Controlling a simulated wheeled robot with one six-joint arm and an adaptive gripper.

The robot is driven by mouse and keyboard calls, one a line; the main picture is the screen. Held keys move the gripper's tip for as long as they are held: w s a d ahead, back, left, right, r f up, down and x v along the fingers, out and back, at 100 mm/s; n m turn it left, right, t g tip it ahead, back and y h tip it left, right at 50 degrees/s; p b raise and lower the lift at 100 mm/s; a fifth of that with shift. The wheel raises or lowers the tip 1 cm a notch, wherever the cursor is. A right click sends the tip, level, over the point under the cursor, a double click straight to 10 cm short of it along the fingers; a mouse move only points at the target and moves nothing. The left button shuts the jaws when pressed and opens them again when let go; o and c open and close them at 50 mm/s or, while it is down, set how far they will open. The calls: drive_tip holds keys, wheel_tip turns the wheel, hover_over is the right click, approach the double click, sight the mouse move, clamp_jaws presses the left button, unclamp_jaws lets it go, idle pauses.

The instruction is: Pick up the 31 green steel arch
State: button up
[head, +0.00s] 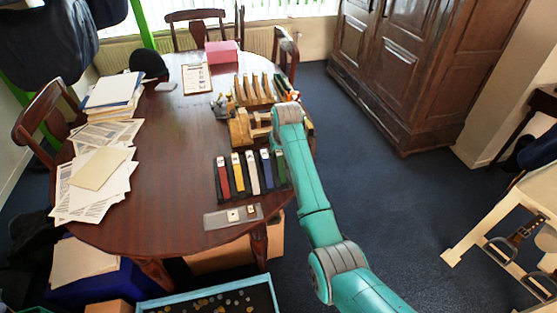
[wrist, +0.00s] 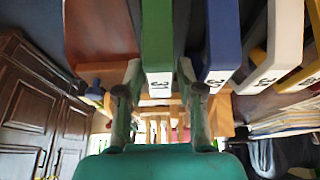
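The green steel arch (wrist: 157,40), labelled 31, hangs into the top middle of the wrist view, with its labelled end towards me. My gripper (wrist: 159,72) is open, with one finger on each side of that end and small gaps between. In the head view the green arch (head: 281,168) is the rightmost of the coloured row, partly hidden by my teal arm. My fingers are hidden there behind the arm.
The blue arch (wrist: 221,45) stands close beside the green one, then the white arch (wrist: 279,45). Yellow (head: 238,174) and dark red (head: 222,179) arches continue the row. A clear plate (head: 222,218) lies in front, and wooden parts (head: 240,128) stand behind.

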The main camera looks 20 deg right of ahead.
clamp_jaws()
